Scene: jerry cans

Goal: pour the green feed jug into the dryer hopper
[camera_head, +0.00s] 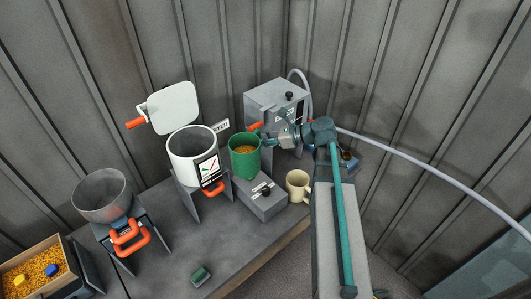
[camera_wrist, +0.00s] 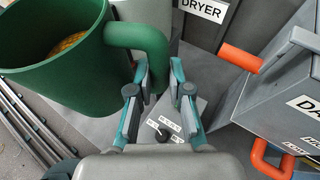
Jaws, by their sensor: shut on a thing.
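The green feed jug (camera_head: 245,167) is upright, with orange-yellow pellets inside, just right of the white dryer hopper (camera_head: 186,170). It also shows at the upper left in the wrist view (camera_wrist: 65,85). My gripper (camera_head: 268,139) is at the jug's right side, shut on its handle (camera_wrist: 150,50); the fingers (camera_wrist: 158,92) show in the wrist view. The hopper is open at the top, its lid (camera_head: 173,108) swung up behind it, and a gauge panel is on its front. The jug's base is close above a grey knob box; I cannot tell whether they touch.
A grey knob box (camera_head: 270,207) and a cream mug (camera_head: 298,186) stand at the bench's front edge. A grey machine (camera_head: 277,100) with a hose stands behind my gripper. A grey funnel hopper (camera_head: 101,194) and a pellet bin (camera_head: 12,272) are at left.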

